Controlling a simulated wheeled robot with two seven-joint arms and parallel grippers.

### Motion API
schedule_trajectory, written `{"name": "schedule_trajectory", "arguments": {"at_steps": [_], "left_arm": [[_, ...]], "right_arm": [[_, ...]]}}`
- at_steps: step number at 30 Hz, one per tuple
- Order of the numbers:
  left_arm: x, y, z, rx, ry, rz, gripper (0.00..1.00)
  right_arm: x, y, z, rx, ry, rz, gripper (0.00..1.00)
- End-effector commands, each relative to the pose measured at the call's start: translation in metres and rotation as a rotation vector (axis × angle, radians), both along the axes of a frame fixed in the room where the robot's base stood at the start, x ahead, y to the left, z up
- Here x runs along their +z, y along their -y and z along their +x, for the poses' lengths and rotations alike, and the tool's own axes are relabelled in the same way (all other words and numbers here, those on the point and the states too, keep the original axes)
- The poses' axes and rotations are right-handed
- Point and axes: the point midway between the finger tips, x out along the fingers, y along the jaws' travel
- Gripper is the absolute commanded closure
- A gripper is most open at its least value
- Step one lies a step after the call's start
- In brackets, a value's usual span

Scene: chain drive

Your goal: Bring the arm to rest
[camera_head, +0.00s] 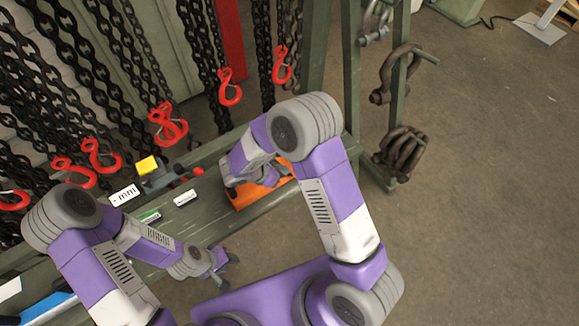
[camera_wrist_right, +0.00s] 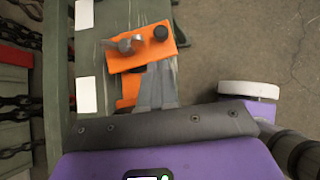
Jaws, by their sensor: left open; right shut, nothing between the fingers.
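My right arm reaches over the green bench, and its gripper (camera_head: 268,176) is partly hidden behind my own arm in the head view. In the right wrist view the right gripper (camera_wrist_right: 157,72) has its fingers together and empty. The fingers lie over an orange fixture (camera_wrist_right: 168,52) with grey and dark round parts on it; contact cannot be told. The orange fixture also shows in the head view (camera_head: 240,198). My left gripper (camera_head: 230,271) is open and empty, off the front edge of the bench.
The green bench (camera_head: 205,228) carries a grey device with a yellow block (camera_head: 147,165) and a red knob, plus several small labels. Chains with red hooks (camera_head: 230,88) hang behind it. Dark shackles (camera_head: 401,150) hang on the green post at right. Floor (camera_head: 480,200) at right is clear.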

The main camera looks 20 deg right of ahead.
Motion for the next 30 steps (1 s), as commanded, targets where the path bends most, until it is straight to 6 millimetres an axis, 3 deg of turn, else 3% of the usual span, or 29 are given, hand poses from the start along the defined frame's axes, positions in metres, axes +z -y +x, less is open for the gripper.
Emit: {"name": "schedule_trajectory", "arguments": {"at_steps": [1, 7, 14, 17, 20, 24, 27, 30], "left_arm": [[0.007, 0.0, 0.0, 0.0, 0.0, 0.0, 0.57], [0.011, 0.0, 0.0, 0.0, 0.0, 0.0, 0.57], [0.01, 0.0, 0.0, 0.0, 0.0, 0.0, 0.57], [0.01, 0.0, 0.0, 0.0, 0.0, 0.0, 0.57], [0.008, 0.0, 0.0, 0.0, 0.0, 0.0, 0.57], [0.004, 0.0, 0.0, 0.0, 0.0, 0.0, 0.57], [0.002, 0.0, 0.0, 0.0, 0.0, 0.0, 0.57], [0.0, 0.0, 0.0, 0.0, 0.0, 0.0, 0.57]], "right_arm": [[0.008, -0.005, -0.001, 0.001, 0.0, -0.001, 1.0], [0.016, -0.013, -0.003, -0.004, -0.001, 0.0, 1.0], [0.014, -0.013, -0.004, -0.006, -0.003, 0.002, 1.0], [0.002, -0.012, -0.015, -0.045, -0.029, 0.046, 1.0], [-0.03, -0.013, -0.046, -0.164, -0.093, 0.168, 1.0], [-0.083, -0.032, -0.115, -0.514, -0.19, 0.449, 1.0], [-0.106, -0.055, -0.152, -0.828, -0.205, 0.632, 1.0], [-0.119, -0.075, -0.172, -1.164, -0.162, 0.775, 1.0]]}}
